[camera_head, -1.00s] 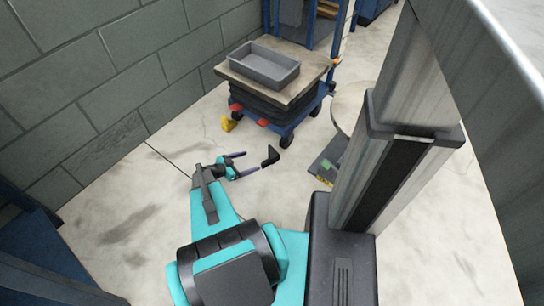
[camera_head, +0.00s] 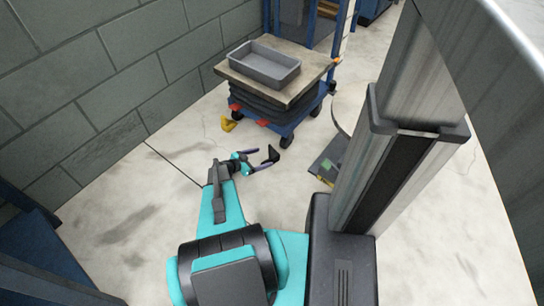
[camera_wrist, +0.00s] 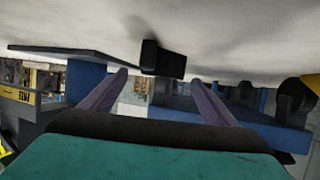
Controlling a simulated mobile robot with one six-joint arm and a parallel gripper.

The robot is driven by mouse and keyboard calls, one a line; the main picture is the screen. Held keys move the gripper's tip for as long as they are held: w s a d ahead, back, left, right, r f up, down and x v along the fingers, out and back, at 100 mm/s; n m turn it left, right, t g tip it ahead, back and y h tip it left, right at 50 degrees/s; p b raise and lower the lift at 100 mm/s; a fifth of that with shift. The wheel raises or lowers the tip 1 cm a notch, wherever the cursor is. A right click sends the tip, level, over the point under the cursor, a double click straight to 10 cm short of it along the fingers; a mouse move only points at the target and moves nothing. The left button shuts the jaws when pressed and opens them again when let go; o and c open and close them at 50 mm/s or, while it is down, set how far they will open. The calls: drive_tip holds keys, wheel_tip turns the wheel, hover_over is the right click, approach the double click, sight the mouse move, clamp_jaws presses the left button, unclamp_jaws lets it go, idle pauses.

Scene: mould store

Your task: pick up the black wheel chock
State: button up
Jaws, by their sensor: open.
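The black wheel chock (camera_head: 273,154) lies on the floor in front of the blue lift cart. In the wrist view the chock (camera_wrist: 162,60) is a dark block just past the fingertips, roughly midway between them. My gripper (camera_head: 264,158) is low over the floor, its fingers spread on either side of the chock's near end. In the wrist view my gripper (camera_wrist: 158,78) is open with nothing between its fingers up to the tips. I cannot tell whether either finger touches the chock.
The blue lift cart (camera_head: 287,127) carries a grey tray (camera_head: 266,70) on its top. A yellow chock-like piece (camera_head: 228,124) lies by its wheels. A dark flat plate (camera_head: 327,160) is on the floor to the right. A block wall (camera_head: 90,80) runs along the left.

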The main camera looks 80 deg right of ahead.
sight(274, 156)
drive_tip(key=shift+s+d+f, duration=0.35)
drive_tip(key=shift+d+f, duration=0.05)
drive_tip(key=shift+b+x, duration=0.7)
drive_tip(key=shift+x, duration=1.25)
drive_tip(key=c, duration=1.6)
drive_tip(key=shift+r, duration=0.1)
drive_tip(key=shift+c, duration=0.6)
